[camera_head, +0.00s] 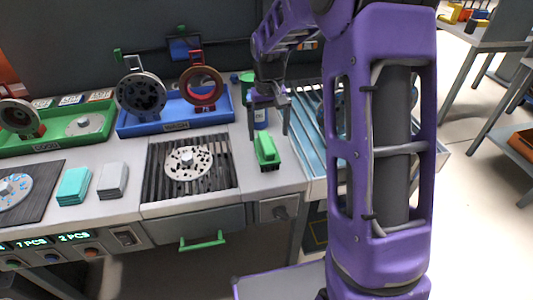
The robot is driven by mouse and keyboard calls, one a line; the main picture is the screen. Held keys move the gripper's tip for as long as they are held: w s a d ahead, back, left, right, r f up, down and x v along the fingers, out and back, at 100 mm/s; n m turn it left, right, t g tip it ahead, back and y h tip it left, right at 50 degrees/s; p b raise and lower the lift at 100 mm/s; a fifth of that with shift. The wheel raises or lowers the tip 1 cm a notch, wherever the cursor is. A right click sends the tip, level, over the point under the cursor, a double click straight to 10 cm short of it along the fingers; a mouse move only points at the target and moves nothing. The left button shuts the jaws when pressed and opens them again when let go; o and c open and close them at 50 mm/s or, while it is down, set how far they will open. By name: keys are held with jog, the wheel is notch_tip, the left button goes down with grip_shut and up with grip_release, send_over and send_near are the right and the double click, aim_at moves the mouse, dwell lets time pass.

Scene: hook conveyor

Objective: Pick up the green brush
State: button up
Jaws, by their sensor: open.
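The green brush (266,151) lies on the light grey worktop, right of the black slatted grate. It has a green top and a darker lower edge. My gripper (269,128) is open and points down above and just behind the brush. One finger hangs at its right side. I cannot tell whether the fingers touch the brush.
The slatted grate (160,185) holds a speckled disc (188,163). Teal sponges (74,184) and grey sponges (113,178) lie to the left. A blue tray (135,128) with round parts stands behind. A basin with light-blue slats (310,155) lies right, partly hidden by my arm.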

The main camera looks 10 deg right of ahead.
aim_at(266, 141)
jog(key=shift+w+a+f+b, duration=0.1)
jog(key=shift+f+b, duration=0.1)
jog(key=shift+f, duration=0.7)
jog(key=shift+s+a+f+b, duration=0.1)
jog(key=shift+f+b, duration=0.05)
jog(key=shift+f, duration=0.8)
jog(key=shift+w+a+f+b, duration=0.1)
jog(key=shift+f+b, duration=0.1)
jog(key=shift+f, duration=0.7)
jog(key=shift+c, duration=0.3)
jog(key=c, duration=1.3)
notch_tip(266, 141, up, 10)
jog(key=shift+r+p, duration=0.1)
jog(key=shift+p, duration=0.85)
jog(key=shift+c, duration=0.2)
jog(key=o, duration=1)
jog(key=shift+c, duration=0.2)
jog(key=c, duration=0.7)
